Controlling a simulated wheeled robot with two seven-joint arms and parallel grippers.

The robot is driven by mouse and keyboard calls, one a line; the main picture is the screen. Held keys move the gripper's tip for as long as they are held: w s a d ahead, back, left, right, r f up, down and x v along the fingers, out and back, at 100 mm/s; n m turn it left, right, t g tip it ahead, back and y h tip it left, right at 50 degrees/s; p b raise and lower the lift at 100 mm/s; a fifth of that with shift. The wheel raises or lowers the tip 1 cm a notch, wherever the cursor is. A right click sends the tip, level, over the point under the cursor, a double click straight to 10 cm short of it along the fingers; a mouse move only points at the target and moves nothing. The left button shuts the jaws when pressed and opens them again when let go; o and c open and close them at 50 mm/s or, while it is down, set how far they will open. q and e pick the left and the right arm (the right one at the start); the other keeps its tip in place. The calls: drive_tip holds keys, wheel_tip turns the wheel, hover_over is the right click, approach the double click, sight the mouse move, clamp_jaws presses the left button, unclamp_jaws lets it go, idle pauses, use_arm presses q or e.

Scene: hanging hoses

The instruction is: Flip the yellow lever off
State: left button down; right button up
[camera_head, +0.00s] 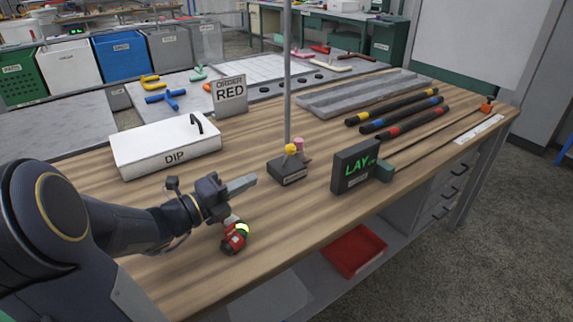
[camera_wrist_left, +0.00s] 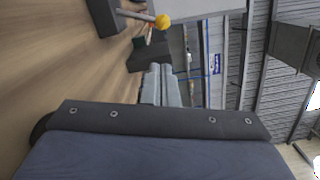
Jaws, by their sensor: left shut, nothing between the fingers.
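The yellow lever (camera_head: 290,149) has a round yellow knob and stands on a small dark box (camera_head: 288,171) with a label too small to read. In the left wrist view the yellow knob (camera_wrist_left: 162,21) sits on a pale shaft coming from a dark box (camera_wrist_left: 103,17). My left gripper (camera_head: 254,179) is shut and empty, left of the dark box and apart from it. My right gripper is not in view.
A pink knob (camera_head: 299,144) stands close behind the lever. A red-and-yellow item (camera_head: 235,239) lies below my left gripper.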

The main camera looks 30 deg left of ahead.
use_arm(q)
drive_tip(key=b, duration=0.2)
approach(287, 157)
drive_tip(key=w+d, duration=0.1)
drive_tip(key=w+d+r, duration=0.1)
drive_tip(key=w+d, duration=0.3)
drive_tip(key=shift+w+d+r, duration=0.25)
drive_tip(key=shift+r, duration=0.15)
drive_tip(key=w+a+r+n+p, duration=0.2)
drive_tip(key=a+n+p, duration=0.4)
drive_tip(key=p, duration=1.6)
drive_tip(key=shift+w+a+r+n+g, duration=0.3)
drive_tip(key=shift+w+a+n, duration=0.1)
drive_tip(key=shift+n, duration=1.1)
drive_tip(key=shift+f, duration=0.1)
drive_tip(key=shift+a, duration=0.1)
